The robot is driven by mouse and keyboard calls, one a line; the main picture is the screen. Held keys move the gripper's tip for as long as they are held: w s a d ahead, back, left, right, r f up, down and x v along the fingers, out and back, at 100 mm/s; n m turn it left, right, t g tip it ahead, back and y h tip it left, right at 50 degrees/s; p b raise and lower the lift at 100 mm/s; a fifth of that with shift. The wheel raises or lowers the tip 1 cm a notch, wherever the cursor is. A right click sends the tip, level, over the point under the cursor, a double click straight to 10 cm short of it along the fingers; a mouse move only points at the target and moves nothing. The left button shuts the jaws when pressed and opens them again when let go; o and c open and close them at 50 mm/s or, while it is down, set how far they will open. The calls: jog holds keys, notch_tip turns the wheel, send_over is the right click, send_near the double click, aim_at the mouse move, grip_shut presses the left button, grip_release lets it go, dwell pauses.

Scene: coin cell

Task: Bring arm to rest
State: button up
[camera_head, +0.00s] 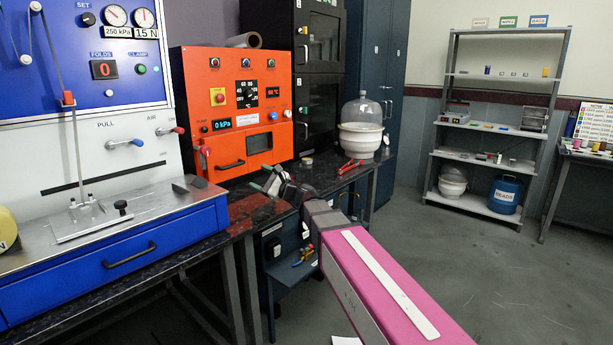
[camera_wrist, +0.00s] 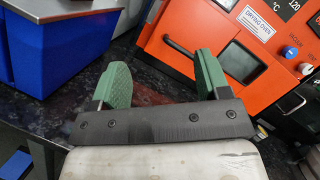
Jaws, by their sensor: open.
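My arm, with a pink link, reaches from the lower right toward the dark bench in the head view. My gripper (camera_head: 271,184) is at its end, over the bench in front of the orange drying oven (camera_head: 221,173). In the wrist view my gripper (camera_wrist: 163,82) shows two green fingers set wide apart with nothing between them. The orange drying oven (camera_wrist: 227,37) is just beyond the fingers, its door handle near the right finger. I cannot tell whether a finger touches the bench or the oven.
A blue machine (camera_head: 150,238) stands left of the gripper; its blue side (camera_wrist: 65,45) shows in the wrist view. Red-handled pliers (camera_head: 349,167) and a glass-domed desiccator (camera_head: 361,125) are on the bench to the right. Open floor (camera_head: 480,265) lies right of my arm, before a grey shelf (camera_head: 490,163).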

jog(key=s+d+f+n+g+h, duration=0.2)
jog(key=s+d+f+n+h, duration=0.15)
jog(key=f, duration=0.45)
jog(key=s+d+f+n+g+h, duration=0.1)
jog(key=s+d+f+n+h, duration=0.15)
jog(key=d+f, duration=0.35)
jog(key=s+d+f+n+g+h, duration=0.2)
jog(key=d+f+n, duration=0.1)
jog(key=f, duration=0.6)
jog(key=s+d+f+n+g+h, duration=0.1)
jog(key=s+d+f+n+h, duration=0.1)
jog(key=d, duration=0.5)
jog(key=s+d+f+n+g+h, duration=0.1)
jog(key=s+d+f+n+h, duration=0.1)
jog(key=s+d+f+h, duration=0.3)
jog(key=s+d+f+n+g+h, duration=0.2)
jog(key=d+f, duration=0.4)
jog(key=d, duration=0.4)
jog(key=s+h, duration=0.1)
jog(key=s, duration=0.1)
jog(key=shift+s+d+f+h, duration=0.15)
jog(key=shift+s+f+h, duration=0.15)
jog(key=shift+s+f, duration=0.05)
